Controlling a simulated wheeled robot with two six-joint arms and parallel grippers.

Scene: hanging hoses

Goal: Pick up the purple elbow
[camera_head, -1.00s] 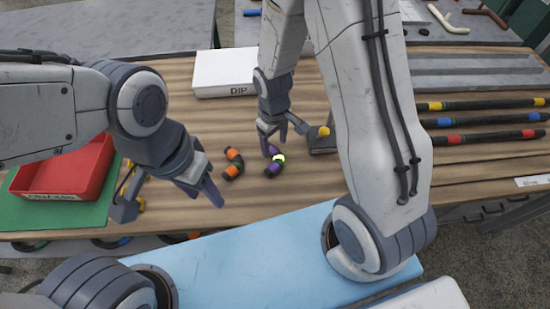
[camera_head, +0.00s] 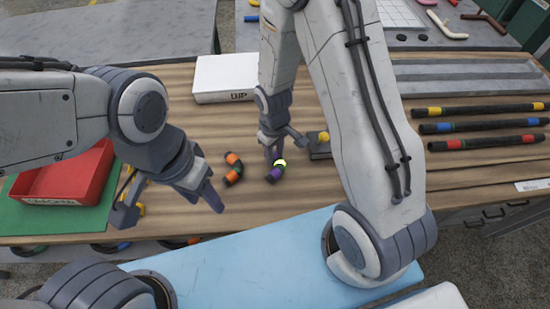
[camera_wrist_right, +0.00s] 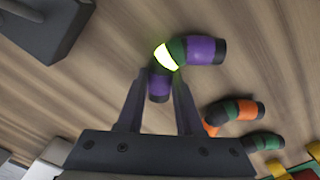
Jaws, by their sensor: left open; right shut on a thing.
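The purple elbow (camera_head: 275,175) is a short curved hose piece with purple bands, a dark green middle and a bright yellow-green band. It is at the middle of the wooden table. My right gripper (camera_head: 273,155) is over it from above, shut on its upper purple end. In the right wrist view, that end of the elbow (camera_wrist_right: 204,50) sits between the two fingers (camera_wrist_right: 159,92), and the other end curves off to the right. Whether it touches the table is unclear. My left gripper (camera_head: 207,199) is open and empty, left of the elbows.
An orange elbow (camera_head: 234,170) lies close left of the purple one. A white box (camera_head: 224,75) stands behind, and a dark block with a yellow knob (camera_head: 322,144) is to the right. A red tray (camera_head: 68,178) is at left. Banded hoses (camera_head: 486,127) lie at right.

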